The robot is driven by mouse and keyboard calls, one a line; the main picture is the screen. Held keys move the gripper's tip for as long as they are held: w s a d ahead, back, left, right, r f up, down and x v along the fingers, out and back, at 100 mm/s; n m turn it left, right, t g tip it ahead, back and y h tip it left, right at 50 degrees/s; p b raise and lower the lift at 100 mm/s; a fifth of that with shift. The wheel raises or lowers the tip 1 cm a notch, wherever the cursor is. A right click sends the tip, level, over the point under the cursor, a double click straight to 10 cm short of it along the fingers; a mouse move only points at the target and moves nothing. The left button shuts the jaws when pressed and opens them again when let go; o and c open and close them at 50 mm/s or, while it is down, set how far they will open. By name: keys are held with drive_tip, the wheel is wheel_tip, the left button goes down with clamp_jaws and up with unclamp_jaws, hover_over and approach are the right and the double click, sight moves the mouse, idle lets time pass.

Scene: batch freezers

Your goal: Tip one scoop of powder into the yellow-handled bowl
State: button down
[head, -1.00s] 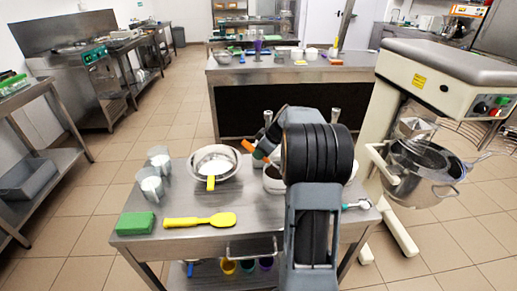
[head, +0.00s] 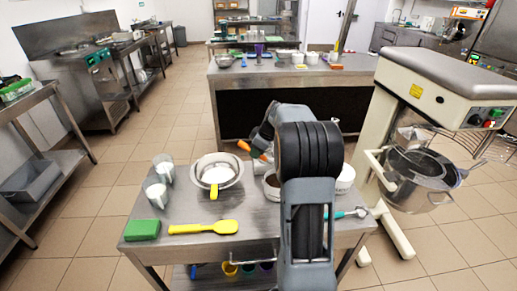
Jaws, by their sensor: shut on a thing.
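The steel bowl with the yellow handle (head: 232,183) stands on the steel table and has white contents. Its handle (head: 214,192) points toward me. My gripper (head: 262,146) is above the table, right of this bowl and higher than its rim, partly hidden behind my own arm. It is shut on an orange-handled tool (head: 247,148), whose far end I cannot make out. Below it, a small white bowl with brown powder (head: 270,194) is partly covered by my arm. Whether the tool carries powder cannot be seen.
Two clear cups with white contents (head: 157,193) stand left of the bowl. A green sponge (head: 142,230) and a yellow spatula (head: 205,228) lie along the front edge. A white bowl (head: 345,178) and a teal-handled tool (head: 350,213) are on the right, near the large mixer (head: 430,85).

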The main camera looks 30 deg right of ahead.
drive_tip(key=shift+w+a+r+g+h+p, duration=0.35)
drive_tip(key=shift+g+p, duration=0.25)
drive_tip(key=shift+p, duration=0.9)
drive_tip(key=shift+w+p, duration=0.15)
drive_tip(key=shift+p, duration=0.45)
drive_tip(key=shift+w+a+f+g+h+p, duration=0.25)
drive_tip(key=shift+g+h+p, duration=0.3)
drive_tip(key=shift+p, duration=0.45)
